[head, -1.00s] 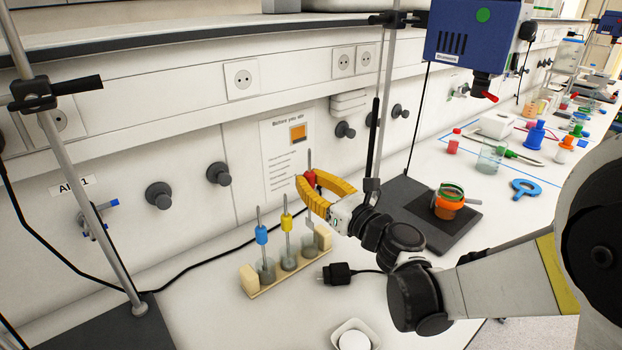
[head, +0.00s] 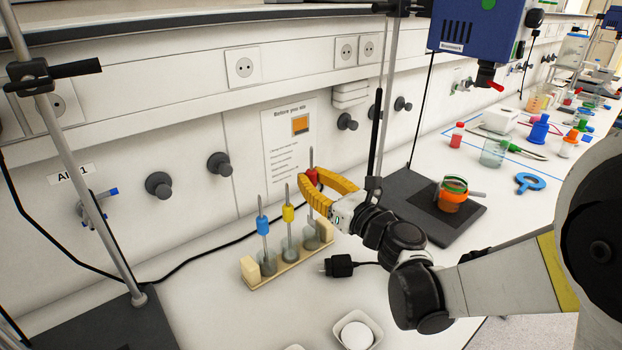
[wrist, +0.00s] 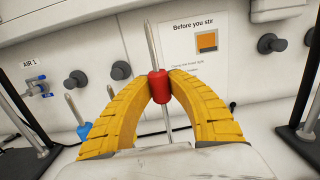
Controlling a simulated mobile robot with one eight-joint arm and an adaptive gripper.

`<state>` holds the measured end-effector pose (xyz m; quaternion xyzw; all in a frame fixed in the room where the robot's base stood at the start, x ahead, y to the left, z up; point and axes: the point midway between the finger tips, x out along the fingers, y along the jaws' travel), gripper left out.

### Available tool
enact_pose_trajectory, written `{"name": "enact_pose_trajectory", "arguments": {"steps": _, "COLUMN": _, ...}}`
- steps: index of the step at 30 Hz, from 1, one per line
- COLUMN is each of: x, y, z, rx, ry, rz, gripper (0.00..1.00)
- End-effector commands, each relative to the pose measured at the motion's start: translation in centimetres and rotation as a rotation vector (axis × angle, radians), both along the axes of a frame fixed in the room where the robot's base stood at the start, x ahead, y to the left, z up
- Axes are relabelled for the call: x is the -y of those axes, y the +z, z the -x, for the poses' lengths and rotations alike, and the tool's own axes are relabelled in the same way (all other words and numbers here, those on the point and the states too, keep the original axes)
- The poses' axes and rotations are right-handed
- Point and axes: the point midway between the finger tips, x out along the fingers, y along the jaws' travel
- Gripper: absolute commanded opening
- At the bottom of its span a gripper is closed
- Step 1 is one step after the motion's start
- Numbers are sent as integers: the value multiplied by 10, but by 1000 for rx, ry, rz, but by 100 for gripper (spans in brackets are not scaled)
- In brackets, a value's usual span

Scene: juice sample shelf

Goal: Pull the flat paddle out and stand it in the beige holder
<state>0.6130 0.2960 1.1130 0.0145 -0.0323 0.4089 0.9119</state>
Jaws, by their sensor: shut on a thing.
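My gripper (head: 314,184) is shut on the red grip of a stirrer (head: 311,176), which is upright. In the wrist view the red grip (wrist: 158,88) sits between my two yellow fingertips (wrist: 160,80), its thin metal shaft rising above them. Its grey lower end (head: 312,238) is at the right end of the beige holder (head: 268,282); I cannot tell whether it is seated. A blue-grip stirrer (head: 263,225) and a yellow-grip stirrer (head: 288,213) stand in the holder to the left. My fingers hide part of the red grip.
A black plug (head: 340,266) with its cable lies right of the holder. A white dish (head: 357,334) is at the front. A dark stand base with an orange pot (head: 453,200) is to the right. A metal stand rod (head: 85,180) rises at the left.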

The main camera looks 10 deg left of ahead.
Motion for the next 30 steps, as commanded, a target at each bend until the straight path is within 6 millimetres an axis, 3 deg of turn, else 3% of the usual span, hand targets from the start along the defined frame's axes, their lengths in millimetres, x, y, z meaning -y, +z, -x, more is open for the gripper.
{"name": "enact_pose_trajectory", "arguments": {"steps": 30, "x": 0, "y": -23, "z": 0, "rx": 0, "ry": 0, "rz": 0, "gripper": 0}}
